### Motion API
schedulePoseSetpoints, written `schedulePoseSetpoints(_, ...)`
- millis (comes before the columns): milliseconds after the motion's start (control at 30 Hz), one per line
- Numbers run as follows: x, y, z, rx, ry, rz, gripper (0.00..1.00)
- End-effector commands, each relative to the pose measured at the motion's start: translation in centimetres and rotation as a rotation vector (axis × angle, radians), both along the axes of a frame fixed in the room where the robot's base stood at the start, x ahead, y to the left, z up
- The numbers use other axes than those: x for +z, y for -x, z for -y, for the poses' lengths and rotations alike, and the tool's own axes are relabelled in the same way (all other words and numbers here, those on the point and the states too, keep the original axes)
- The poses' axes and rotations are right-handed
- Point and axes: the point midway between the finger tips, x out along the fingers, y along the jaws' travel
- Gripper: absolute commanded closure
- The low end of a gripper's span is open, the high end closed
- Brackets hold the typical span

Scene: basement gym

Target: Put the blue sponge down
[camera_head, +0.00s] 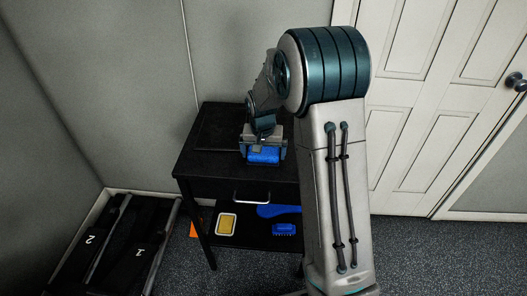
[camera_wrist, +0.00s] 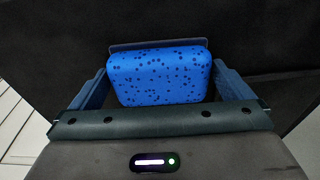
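The blue sponge (camera_head: 263,155) is a bright blue block with dark speckles, seen over the black side table (camera_head: 207,152). In the wrist view the sponge (camera_wrist: 160,78) sits between the two fingers of my gripper (camera_wrist: 160,82), which meet its left and right sides. A thin dark grey-blue strip shows along its far edge. In the head view my gripper (camera_head: 263,149) points down at the table top, shut on the sponge. I cannot tell whether the sponge's underside touches the table. My arm hides the table's right part.
A tray with black numbered items (camera_head: 92,239) lies left.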

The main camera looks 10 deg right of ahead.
Motion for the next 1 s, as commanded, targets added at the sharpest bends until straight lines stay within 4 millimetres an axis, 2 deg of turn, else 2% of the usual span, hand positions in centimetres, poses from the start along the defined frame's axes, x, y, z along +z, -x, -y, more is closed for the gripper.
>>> schedulePoseSetpoints(267,0.8,0.0,0.0,0.0,0.0,0.002,0.0)
schedulePoseSetpoints(367,2.3,0.2,-0.1,0.0,-0.001,0.004,0.0)
schedulePoseSetpoints(700,9.4,1.2,-0.4,0.0,-0.001,0.004,0.0)
schedulePoseSetpoints(800,10.8,1.4,-0.5,0.0,0.0,0.003,0.0)
schedulePoseSetpoints(1000,12.4,2.2,-0.5,0.005,0.0,0.003,0.0)
